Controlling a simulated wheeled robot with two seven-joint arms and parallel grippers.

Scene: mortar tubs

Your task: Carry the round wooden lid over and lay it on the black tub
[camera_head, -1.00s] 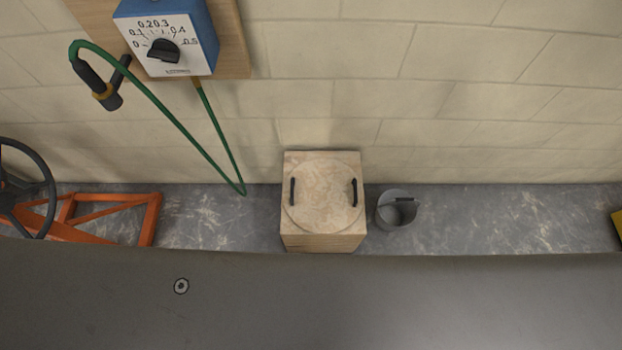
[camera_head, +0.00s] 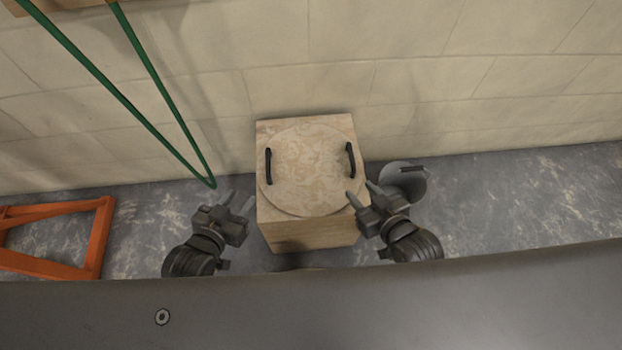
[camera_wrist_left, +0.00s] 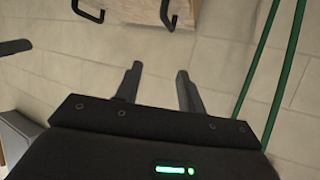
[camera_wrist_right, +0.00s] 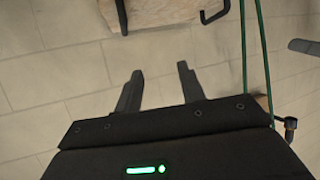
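The round wooden lid (camera_head: 310,178) lies flat on top of a square wooden block in the head view. It has two black handles, a left one (camera_head: 268,166) and a right one (camera_head: 350,160). My left gripper (camera_head: 236,200) is open and empty, left of the block. My right gripper (camera_head: 360,194) is open and empty, by the block's right side, near the right handle. Both handles also show at the top of the left wrist view (camera_wrist_left: 130,12) and the right wrist view (camera_wrist_right: 168,16). I see no black tub in these frames.
The wooden block (camera_head: 310,236) stands on the grey floor against the block wall. A grey bucket (camera_head: 402,182) stands just right of it, close to my right gripper. A green hose (camera_head: 160,88) hangs at the left. An orange frame (camera_head: 95,240) lies on the floor further left.

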